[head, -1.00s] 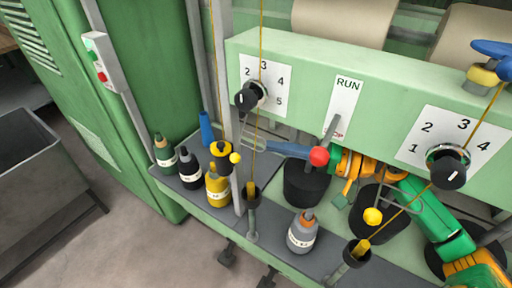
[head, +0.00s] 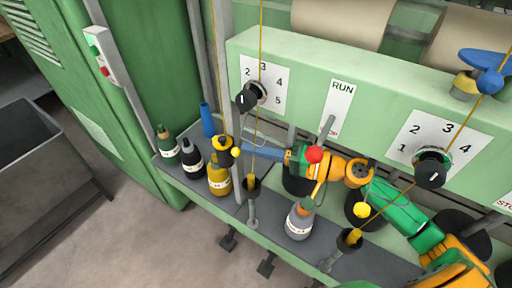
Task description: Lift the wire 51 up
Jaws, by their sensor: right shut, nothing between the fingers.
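A thin grey wire (head: 268,145) with a looped end sticks out beside the left yellow thread, below the left dial; I take it for wire 51, though no number on it is readable. My right gripper (head: 250,152), with blue fingers, reaches in from the right behind the red-knobbed lever. It is shut and empty, with its tip just under the wire and close to the thread. I cannot tell whether it touches the wire. My left gripper is out of view.
A red knob (head: 314,155) stands before my right wrist. The left dial (head: 247,99) is above. A metal bin (head: 40,165) stands at left.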

